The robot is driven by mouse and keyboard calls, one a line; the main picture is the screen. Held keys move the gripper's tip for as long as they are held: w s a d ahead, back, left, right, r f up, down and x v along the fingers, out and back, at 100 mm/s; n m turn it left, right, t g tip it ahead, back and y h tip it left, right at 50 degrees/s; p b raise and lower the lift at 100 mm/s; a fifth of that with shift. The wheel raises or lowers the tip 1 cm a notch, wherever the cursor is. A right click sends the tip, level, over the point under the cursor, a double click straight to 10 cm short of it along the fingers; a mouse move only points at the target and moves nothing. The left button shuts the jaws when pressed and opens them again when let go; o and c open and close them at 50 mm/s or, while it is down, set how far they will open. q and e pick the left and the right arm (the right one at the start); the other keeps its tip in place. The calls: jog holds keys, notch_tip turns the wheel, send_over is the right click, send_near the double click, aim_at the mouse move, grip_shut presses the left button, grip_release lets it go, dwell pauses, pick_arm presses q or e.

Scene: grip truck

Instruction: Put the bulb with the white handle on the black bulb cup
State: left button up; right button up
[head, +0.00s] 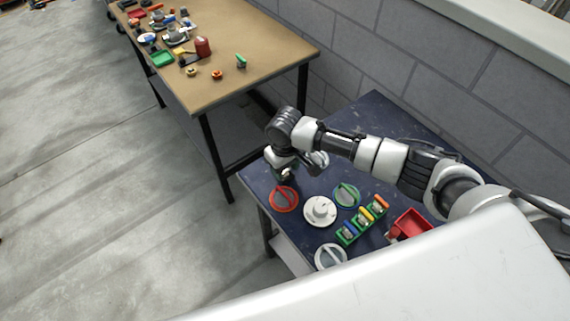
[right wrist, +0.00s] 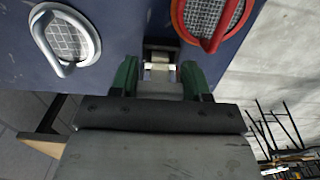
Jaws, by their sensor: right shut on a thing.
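My right gripper (head: 286,173) is low over the far left part of the dark blue table. In the right wrist view its green fingers (right wrist: 160,78) are shut on a small pale piece (right wrist: 160,70), which looks like the bulb's white handle. A dark, square-looking part shows just beyond it, possibly the black bulb cup; I cannot tell whether the bulb touches it. In the head view the wrist and fingers mostly hide this spot. My left gripper is not in view.
A brown table (head: 250,45) stands beyond.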

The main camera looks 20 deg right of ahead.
jog(key=shift+f, duration=0.15)
dwell(0.7)
jog(key=o, duration=1.3)
jog(key=shift+f, duration=0.1)
notch_tip(320, 180, up, 8)
jog(key=p, duration=0.8)
jog(key=shift+f+p, duration=0.15)
jog(key=shift+p, duration=0.15)
jog(key=shift+f, duration=0.1)
